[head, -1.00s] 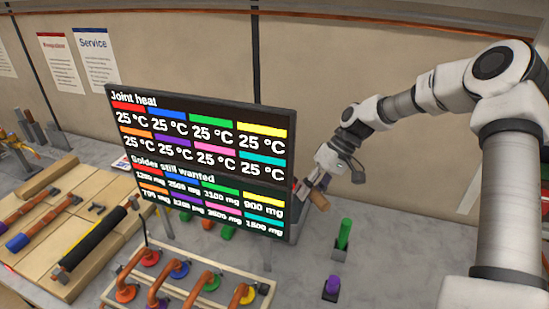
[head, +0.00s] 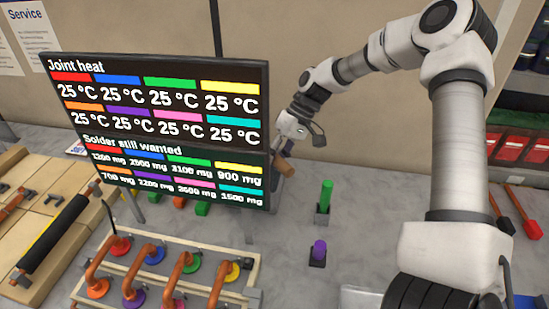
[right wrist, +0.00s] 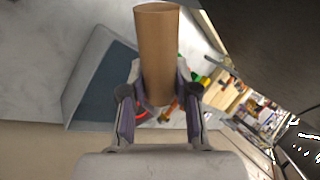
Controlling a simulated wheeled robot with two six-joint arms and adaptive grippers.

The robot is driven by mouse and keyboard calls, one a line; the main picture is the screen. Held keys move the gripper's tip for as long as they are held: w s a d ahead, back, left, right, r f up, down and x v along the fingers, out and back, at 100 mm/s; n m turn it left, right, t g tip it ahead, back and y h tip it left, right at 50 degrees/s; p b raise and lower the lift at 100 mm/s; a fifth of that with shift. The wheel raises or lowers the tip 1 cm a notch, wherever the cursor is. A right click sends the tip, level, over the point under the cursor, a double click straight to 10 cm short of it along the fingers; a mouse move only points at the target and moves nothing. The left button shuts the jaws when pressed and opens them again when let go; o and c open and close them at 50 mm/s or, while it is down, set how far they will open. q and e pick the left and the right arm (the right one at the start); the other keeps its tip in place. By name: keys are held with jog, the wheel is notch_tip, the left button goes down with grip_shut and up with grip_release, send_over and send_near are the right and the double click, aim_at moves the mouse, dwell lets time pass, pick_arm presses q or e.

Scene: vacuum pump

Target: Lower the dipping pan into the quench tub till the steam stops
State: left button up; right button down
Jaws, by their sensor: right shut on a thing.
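My right gripper (head: 282,158) is at the back of the bench, beside the right edge of the display board. It is shut on a brown wooden handle (head: 285,168), which also shows between the fingers in the right wrist view (right wrist: 158,50). I take it for the dipping pan's handle; the pan itself cannot be made out. A grey, square-sided tub (right wrist: 76,98) with a dark blue inside, likely the quench tub, is left of the handle in the wrist view. In the head view the board hides it. I see no steam. My left gripper is not in view.
The display board (head: 160,130) reads 25 °C for every joint. Copper pipes stand in a wooden rack (head: 255,272) in front. A green stick (head: 326,195) and a purple stick (head: 319,250) stand in small holders to the right. Grey bench (head: 375,220) is clear beyond them.

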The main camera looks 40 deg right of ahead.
aim_at(276, 194)
jog(key=shift+s+f+b, duration=0.2)
jog(key=shift+f+b, duration=0.3)
jog(key=shift+f, duration=0.65)
notch_tip(276, 194, down, 7)
jog(key=b, duration=0.4)
jog(key=shift+a, duration=0.1)
jog(key=shift+s+f, duration=0.15)
jog(key=shift+s, duration=0.05)
dwell(2.7)
